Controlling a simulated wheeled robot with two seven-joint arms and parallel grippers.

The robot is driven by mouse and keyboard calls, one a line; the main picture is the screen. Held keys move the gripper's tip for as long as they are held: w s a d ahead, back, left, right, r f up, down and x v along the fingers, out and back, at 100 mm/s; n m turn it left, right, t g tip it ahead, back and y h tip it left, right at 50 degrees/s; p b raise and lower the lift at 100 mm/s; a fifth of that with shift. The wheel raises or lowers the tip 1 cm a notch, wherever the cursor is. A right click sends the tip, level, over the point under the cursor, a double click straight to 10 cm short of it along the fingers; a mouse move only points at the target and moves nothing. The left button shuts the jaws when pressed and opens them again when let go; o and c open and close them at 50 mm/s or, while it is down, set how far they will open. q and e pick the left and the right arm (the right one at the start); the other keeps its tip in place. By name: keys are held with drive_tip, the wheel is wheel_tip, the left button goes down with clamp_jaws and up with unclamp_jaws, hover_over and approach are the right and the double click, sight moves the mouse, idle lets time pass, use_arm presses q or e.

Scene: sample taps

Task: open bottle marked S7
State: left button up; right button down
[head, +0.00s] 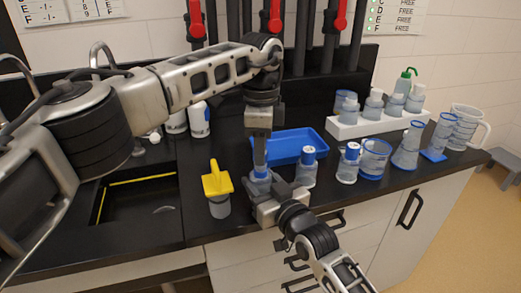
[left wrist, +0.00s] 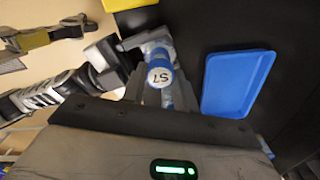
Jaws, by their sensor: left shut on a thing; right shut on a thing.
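The bottle marked S7 (head: 262,175) stands near the front of the black bench, mostly hidden by my grippers. In the left wrist view its blue cap (left wrist: 160,76) shows a white top with "S7" on it. My left gripper (head: 261,169) comes down from above and is shut on the cap. My right gripper (head: 266,194) reaches in from the front and is shut on the bottle's body, below the left one. The cap appears to be on the bottle; whether it is loosened I cannot tell.
A blue tray (head: 300,141) lies just behind. A white rack (head: 375,124) holds several bottles at the back. A sink (head: 130,210) opens at left.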

use_arm(q)
drive_tip(key=shift+r, duration=0.1)
drive_tip(key=shift+r, duration=1.95)
use_arm(e)
drive_tip(key=c, duration=0.7)
unclamp_jaws()
drive_tip(key=shift+o, duration=0.2)
